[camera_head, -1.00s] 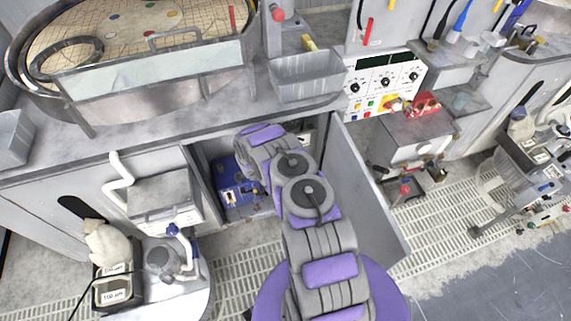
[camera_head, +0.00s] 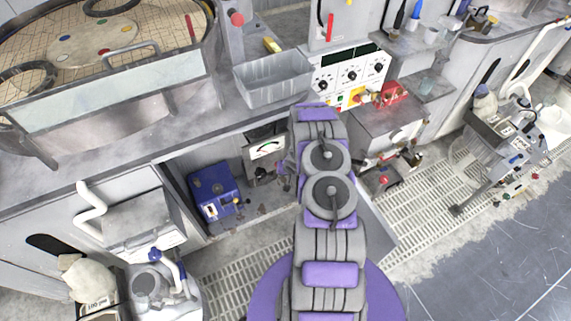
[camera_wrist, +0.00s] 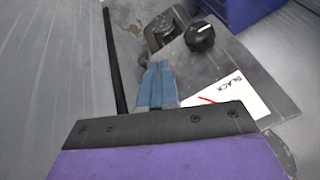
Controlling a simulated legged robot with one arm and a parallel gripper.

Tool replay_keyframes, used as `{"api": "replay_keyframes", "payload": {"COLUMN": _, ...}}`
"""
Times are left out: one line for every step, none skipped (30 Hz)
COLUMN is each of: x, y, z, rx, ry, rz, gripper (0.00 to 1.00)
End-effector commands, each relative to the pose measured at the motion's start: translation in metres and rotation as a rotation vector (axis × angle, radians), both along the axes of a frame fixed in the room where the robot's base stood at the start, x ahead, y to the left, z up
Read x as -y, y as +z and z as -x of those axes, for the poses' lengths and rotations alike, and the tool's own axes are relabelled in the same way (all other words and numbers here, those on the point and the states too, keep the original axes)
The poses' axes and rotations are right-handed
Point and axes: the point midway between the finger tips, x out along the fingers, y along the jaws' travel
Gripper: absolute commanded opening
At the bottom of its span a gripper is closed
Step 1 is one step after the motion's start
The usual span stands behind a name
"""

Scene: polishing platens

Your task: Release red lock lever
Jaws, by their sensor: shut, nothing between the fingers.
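No red lock lever can be picked out with certainty. In the wrist view a tilted grey metal panel bears a black knob (camera_wrist: 199,37) with a white mark and a white dial card (camera_wrist: 235,98) lettered "SLACK", with a short red line partly hidden by my gripper. In the head view this looks like the gauge unit (camera_head: 267,148) inside the open cabinet. My gripper (camera_wrist: 156,70) shows in the wrist view as blue-grey fingers, closed together and empty, in front of the panel. Contact cannot be told.
A blue box (camera_head: 213,190) stands in the cabinet left of the gauge; its edge shows top right in the wrist view. A black rod (camera_wrist: 114,60) runs beside my fingers. The open cabinet door (camera_head: 376,228) is right of my arm. A grey bin (camera_head: 272,82) sits above.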

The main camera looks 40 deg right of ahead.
Motion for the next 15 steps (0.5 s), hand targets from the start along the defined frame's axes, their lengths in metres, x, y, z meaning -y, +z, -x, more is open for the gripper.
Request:
{"api": "replay_keyframes", "payload": {"x": 0.012, "y": 0.008, "z": -0.002, "rx": 0.051, "ry": -0.024, "rz": 0.002, "gripper": 0.00}}
{"api": "replay_keyframes", "payload": {"x": 0.018, "y": 0.013, "z": -0.005, "rx": 0.080, "ry": -0.034, "rz": 0.005, "gripper": 0.00}}
{"api": "replay_keyframes", "payload": {"x": 0.024, "y": 0.017, "z": -0.006, "rx": 0.105, "ry": -0.045, "rz": 0.011, "gripper": 0.00}}
{"api": "replay_keyframes", "payload": {"x": 0.028, "y": 0.020, "z": -0.006, "rx": 0.121, "ry": -0.050, "rz": 0.015, "gripper": 0.00}}
{"api": "replay_keyframes", "payload": {"x": 0.031, "y": 0.022, "z": -0.007, "rx": 0.135, "ry": -0.056, "rz": 0.017, "gripper": 0.00}}
{"api": "replay_keyframes", "payload": {"x": 0.034, "y": 0.024, "z": -0.009, "rx": 0.149, "ry": -0.059, "rz": 0.020, "gripper": 0.00}}
{"api": "replay_keyframes", "payload": {"x": 0.035, "y": 0.025, "z": -0.009, "rx": 0.155, "ry": -0.060, "rz": 0.022, "gripper": 0.00}}
{"api": "replay_keyframes", "payload": {"x": 0.036, "y": 0.025, "z": -0.010, "rx": 0.159, "ry": -0.061, "rz": 0.024, "gripper": 0.00}}
{"api": "replay_keyframes", "payload": {"x": 0.037, "y": 0.023, "z": -0.011, "rx": 0.161, "ry": -0.062, "rz": 0.024, "gripper": 0.00}}
{"api": "replay_keyframes", "payload": {"x": 0.037, "y": 0.021, "z": -0.012, "rx": 0.161, "ry": -0.061, "rz": 0.024, "gripper": 0.00}}
{"api": "replay_keyframes", "payload": {"x": 0.037, "y": 0.018, "z": -0.013, "rx": 0.160, "ry": -0.061, "rz": 0.023, "gripper": 0.00}}
{"api": "replay_keyframes", "payload": {"x": 0.037, "y": 0.014, "z": -0.015, "rx": 0.158, "ry": -0.061, "rz": 0.022, "gripper": 0.00}}
{"api": "replay_keyframes", "payload": {"x": 0.037, "y": 0.010, "z": -0.017, "rx": 0.157, "ry": -0.061, "rz": 0.021, "gripper": 0.00}}
{"api": "replay_keyframes", "payload": {"x": 0.037, "y": 0.006, "z": -0.019, "rx": 0.155, "ry": -0.062, "rz": 0.020, "gripper": 0.00}}
{"api": "replay_keyframes", "payload": {"x": 0.038, "y": 0.001, "z": -0.022, "rx": 0.155, "ry": -0.062, "rz": 0.019, "gripper": 0.00}}
